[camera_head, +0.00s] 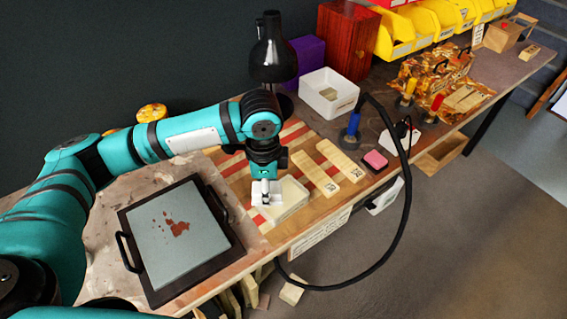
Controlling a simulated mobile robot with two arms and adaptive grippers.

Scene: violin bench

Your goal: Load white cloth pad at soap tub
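A white square tub (318,102), which looks like the soap tub, stands open at the back of the bench, with something pale inside. A cream-white rounded slab (292,204), possibly the white cloth pad, lies on the striped board near the front edge. My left gripper (265,198) points down over the left part of this slab and hides some of it. Its fingers are small and pale here, so I cannot tell whether they touch or grip the slab. My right gripper is not in view.
A black-framed grey plate (172,232) with red-brown stains lies at the left. Two wooden strips (328,168), a pink block (375,160) and a blue-handled tool (352,128) with a looping black cable are to the right. A black lamp (272,55) stands behind my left wrist.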

